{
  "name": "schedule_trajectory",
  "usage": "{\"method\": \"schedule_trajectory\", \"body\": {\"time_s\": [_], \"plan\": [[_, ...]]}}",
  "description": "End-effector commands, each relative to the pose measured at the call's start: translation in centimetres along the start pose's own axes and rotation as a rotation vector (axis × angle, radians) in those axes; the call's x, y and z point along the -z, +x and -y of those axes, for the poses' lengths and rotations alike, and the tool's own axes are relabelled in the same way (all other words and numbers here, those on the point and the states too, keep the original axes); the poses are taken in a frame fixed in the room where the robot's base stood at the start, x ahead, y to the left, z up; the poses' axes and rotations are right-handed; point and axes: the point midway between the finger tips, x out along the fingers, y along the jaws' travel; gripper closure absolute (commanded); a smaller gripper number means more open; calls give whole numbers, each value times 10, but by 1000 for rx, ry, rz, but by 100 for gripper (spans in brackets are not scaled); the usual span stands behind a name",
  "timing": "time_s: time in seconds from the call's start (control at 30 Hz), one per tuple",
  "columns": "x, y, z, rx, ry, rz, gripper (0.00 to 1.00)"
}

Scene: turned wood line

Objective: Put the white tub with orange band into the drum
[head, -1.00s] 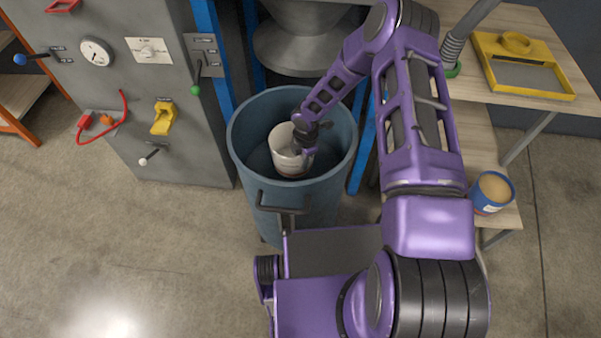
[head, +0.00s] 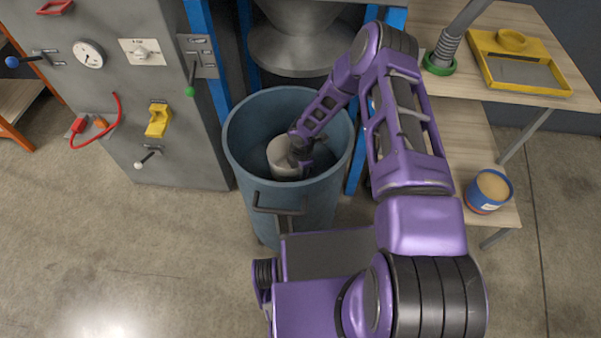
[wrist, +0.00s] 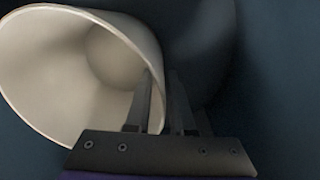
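The white tub (head: 281,160) is inside the blue drum (head: 240,165), below its rim. Its orange band cannot be made out now. My gripper (head: 297,150) reaches down into the drum. In the wrist view the tub (wrist: 40,60) shows its open mouth and pale empty inside. My gripper (wrist: 160,100) has one finger inside the tub and one outside, shut on its wall near the rim. The drum's dark inside (wrist: 270,60) surrounds it. Whether the tub touches the drum's bottom is hidden.
A grey hopper cone (head: 300,45) hangs behind the drum, between blue posts (head: 202,50). A control cabinet (head: 120,90) stands to the left. To the right, a bench holds a yellow-framed tray (head: 520,75) and a blue tub (head: 487,192).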

Motion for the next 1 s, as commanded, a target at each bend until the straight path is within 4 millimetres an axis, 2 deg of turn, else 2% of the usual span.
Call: {"method": "schedule_trajectory", "body": {"time_s": [0.33,0.47,0.8,1.0], "plan": [[0,-1,0,0,0,0,67],[0,-9,-1,-1,1,0,67],[-1,-81,-1,-3,0,1,67],[0,-112,-1,-2,1,0,67]]}}
